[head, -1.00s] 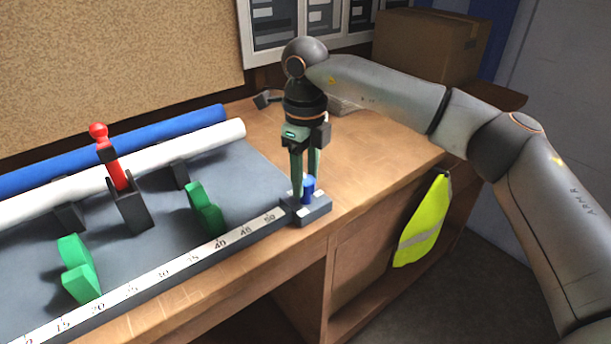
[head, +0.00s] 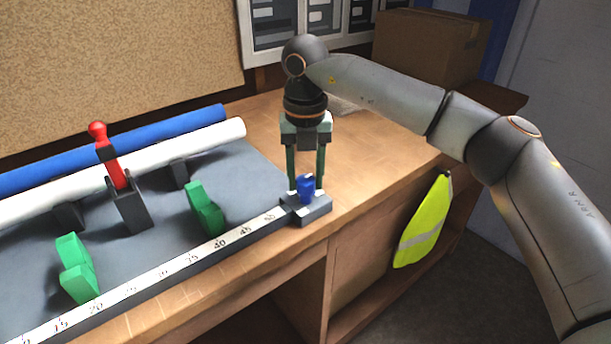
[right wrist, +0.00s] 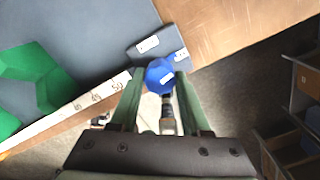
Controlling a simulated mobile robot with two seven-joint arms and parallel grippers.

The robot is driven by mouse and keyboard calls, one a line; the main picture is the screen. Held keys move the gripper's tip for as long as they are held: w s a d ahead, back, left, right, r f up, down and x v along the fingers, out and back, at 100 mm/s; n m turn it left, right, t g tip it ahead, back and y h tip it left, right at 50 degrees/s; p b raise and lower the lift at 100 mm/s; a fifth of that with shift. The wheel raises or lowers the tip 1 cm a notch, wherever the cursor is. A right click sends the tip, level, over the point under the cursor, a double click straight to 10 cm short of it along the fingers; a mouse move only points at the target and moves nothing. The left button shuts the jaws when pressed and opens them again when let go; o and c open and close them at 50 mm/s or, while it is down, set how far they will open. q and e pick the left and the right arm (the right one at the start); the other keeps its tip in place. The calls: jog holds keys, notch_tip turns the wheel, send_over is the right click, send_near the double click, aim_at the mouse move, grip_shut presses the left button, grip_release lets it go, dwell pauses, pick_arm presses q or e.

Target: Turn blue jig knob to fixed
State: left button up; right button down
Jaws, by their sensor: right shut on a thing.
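The blue jig knob (head: 306,188) stands on a small dark grey block (head: 314,212) at the right end of the ruler strip. My right gripper (head: 306,184) points down over it, its green fingers on either side and shut on the knob. In the right wrist view, the knob (right wrist: 157,74) is between the fingertips and bears a small white mark pointing toward the lower right. Two white labels show on the block (right wrist: 160,46) there, one to the knob's upper left, one to its right; their text is too small to read. My left gripper is not in view.
A grey jig bed holds a white tube (head: 140,166), with a blue tube (head: 120,146) behind it. A red-handled clamp (head: 112,165) and green blocks (head: 205,208) stand on the bed. The wooden bench (head: 370,145) is clear to the right. A yellow vest (head: 423,222) hangs at the bench side.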

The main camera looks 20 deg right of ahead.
aim_at(305, 178)
jog(key=shift+r+m, duration=0.1)
jog(key=shift+m, duration=1)
jog(key=shift+c, duration=1.8)
grip_release()
notch_tip(305, 178, up, 12)
jog(key=shift+r, duration=0.2)
